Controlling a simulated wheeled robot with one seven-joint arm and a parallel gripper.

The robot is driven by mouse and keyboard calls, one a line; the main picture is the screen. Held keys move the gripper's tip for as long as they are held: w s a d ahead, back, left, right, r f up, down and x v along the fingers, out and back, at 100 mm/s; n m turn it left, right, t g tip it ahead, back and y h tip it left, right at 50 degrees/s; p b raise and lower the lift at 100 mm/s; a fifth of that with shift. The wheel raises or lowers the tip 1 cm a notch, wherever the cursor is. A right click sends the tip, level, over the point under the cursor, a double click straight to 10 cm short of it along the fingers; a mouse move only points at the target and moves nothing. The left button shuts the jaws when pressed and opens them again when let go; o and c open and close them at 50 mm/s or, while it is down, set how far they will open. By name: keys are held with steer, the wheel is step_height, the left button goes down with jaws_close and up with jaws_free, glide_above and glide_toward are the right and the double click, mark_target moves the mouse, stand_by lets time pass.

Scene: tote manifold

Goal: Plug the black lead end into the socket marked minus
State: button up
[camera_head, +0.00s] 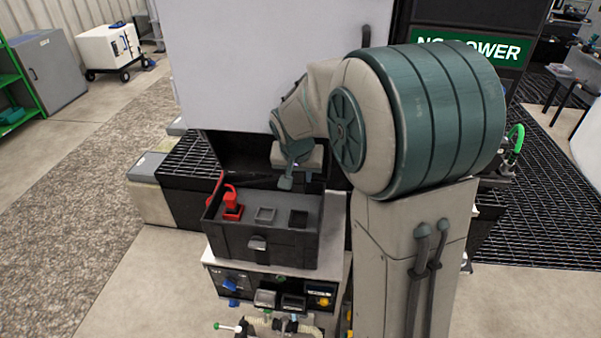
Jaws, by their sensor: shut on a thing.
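A dark open tote (257,242) holds a grey panel with three square sockets in a row. A red plug (232,201) stands in the red-rimmed left socket. The grey-rimmed middle socket (265,215) and the black right socket (298,217) look empty. No minus mark is legible. My gripper (287,183) points down above the panel, over the gap between the middle and right sockets and toward the tote's back. It is shut on what seems to be the black lead end, which is too small and dark to make out clearly.
The tote sits on a white-topped cart (275,270) with connectors on its front. A large grey panel (265,65) stands close behind. My arm fills the right side. A white box on wheels (107,46) and open floor lie at the left.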

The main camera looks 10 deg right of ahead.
mark_target(300, 211)
steer(key=shift+w+a+f+b, duration=0.1)
steer(key=shift+w+f+b, duration=0.3)
steer(key=shift+f, duration=0.3)
steer(key=shift+f+b, duration=4.45)
steer(key=shift+f, duration=0.95)
steer(key=o, duration=1.1)
steer(key=shift+c, duration=0.2)
steer(key=shift+r, duration=0.1)
steer(key=v, duration=1.3)
steer(key=shift+s+r+b, duration=0.15)
steer(key=shift+r+b, duration=0.15)
